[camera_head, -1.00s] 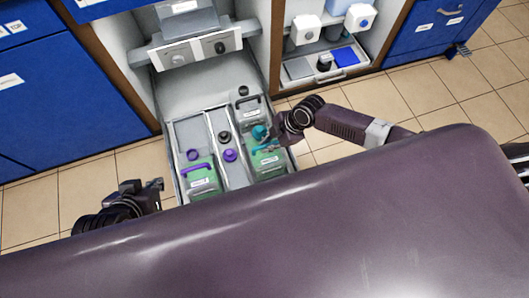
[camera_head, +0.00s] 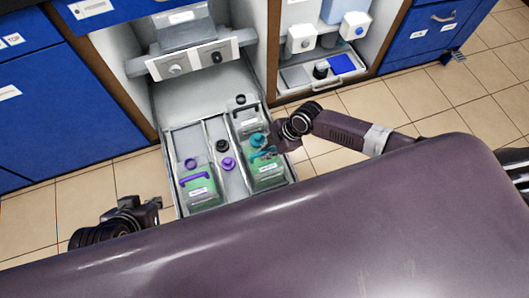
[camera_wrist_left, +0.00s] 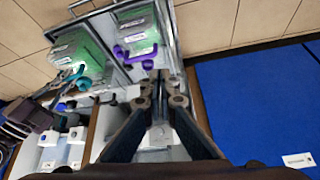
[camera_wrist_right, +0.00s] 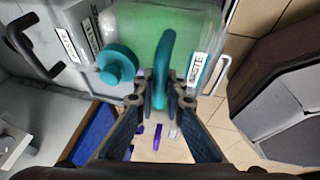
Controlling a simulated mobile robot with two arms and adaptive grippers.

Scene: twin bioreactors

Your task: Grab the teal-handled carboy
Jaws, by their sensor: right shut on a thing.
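The teal-handled carboy (camera_head: 268,178), with green liquid inside, stands at the front right of the pulled-out drawer (camera_head: 234,187). Its teal cap (camera_wrist_right: 117,64) and upright-looking teal handle (camera_wrist_right: 166,48) show in the right wrist view, with a "WASTE" label. My right gripper (camera_head: 277,143) reaches in from the right and is shut on that handle; the handle lies between its fingertips in the right wrist view (camera_wrist_right: 163,92). My left gripper (camera_head: 152,207) is left of the drawer, apart from it.
A purple-handled carboy (camera_head: 200,188) stands at the drawer's front left. A grey carboy with a dark handle (camera_head: 247,123) is behind the teal one. Loose dark and purple caps lie in the middle channel. Tiled floor (camera_head: 443,103) at the right is clear.

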